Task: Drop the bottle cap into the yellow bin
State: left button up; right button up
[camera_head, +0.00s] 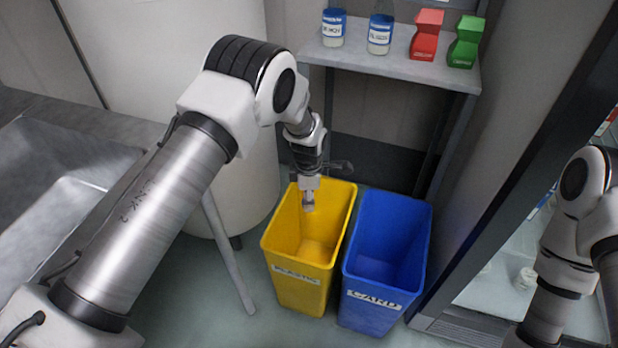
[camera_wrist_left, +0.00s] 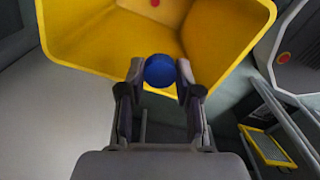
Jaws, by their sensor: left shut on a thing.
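The yellow bin (camera_head: 284,282) stands on the floor with a label reading PLASTIC on its front. My left gripper (camera_head: 308,203) points down at the bin's mouth in the head view. In the left wrist view the gripper (camera_wrist_left: 160,72) is shut on the round blue bottle cap (camera_wrist_left: 160,70). The cap shows against the yellow bin (camera_wrist_left: 90,40), near the rim closest to the wrist. In the head view the cap is too small to make out. My right arm is at the right edge of the head view, and its gripper is out of the frame.
A blue bin (camera_head: 372,308) labelled CARD stands right beside the yellow bin. A shelf (camera_head: 405,68) behind holds two blue-lidded jars (camera_head: 380,34), a red container (camera_head: 426,35) and a green container (camera_head: 466,42). A white round tank stands left of the bins.

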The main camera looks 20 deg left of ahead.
pick_arm(q)
notch_tip(320, 180, down, 6)
jog(key=b, duration=0.4)
jog(key=shift+f+n+b, duration=0.25)
jog(key=shift+n+b, duration=0.05)
jog(key=shift+b, duration=0.05)
jog(key=shift+w, duration=0.1)
jog(key=o, duration=0.8)
jog(key=shift+c, duration=0.2)
jog(key=shift+r, duration=0.1)
notch_tip(320, 180, up, 12)
jog(key=shift+f, duration=0.1)
